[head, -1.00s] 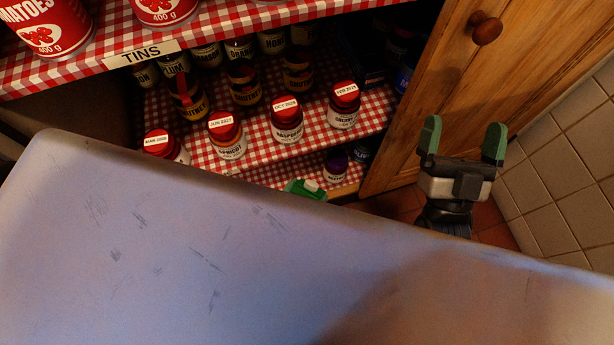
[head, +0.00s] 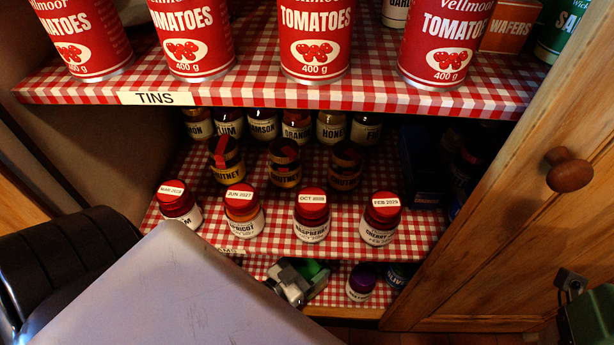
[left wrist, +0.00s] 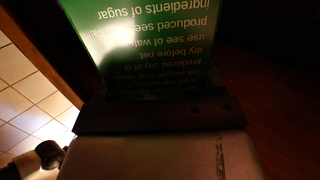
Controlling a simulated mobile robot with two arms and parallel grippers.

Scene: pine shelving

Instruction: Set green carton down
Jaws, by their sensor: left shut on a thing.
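The green carton (head: 317,272) shows small in the head view, at the lower shelf's opening, partly hidden by my left gripper. In the left wrist view the carton (left wrist: 145,45) fills the upper middle, its green face printed with pale upside-down text. My left gripper (head: 298,280) is shut on the carton. I cannot tell whether the carton's base touches the lower shelf (head: 258,267), which has a red-and-white checked cover. A green and dark part at the right edge of the head view looks like my right gripper (head: 590,315); its jaws do not show clearly.
A purple-lidded jar (head: 361,282) and a dark jar (head: 400,274) stand right of the carton. Red-lidded jars, such as the raspberry jar (head: 311,216), line the shelf above. Tomato tins (head: 315,40) stand higher. An open wooden door (head: 500,235) bounds the right side.

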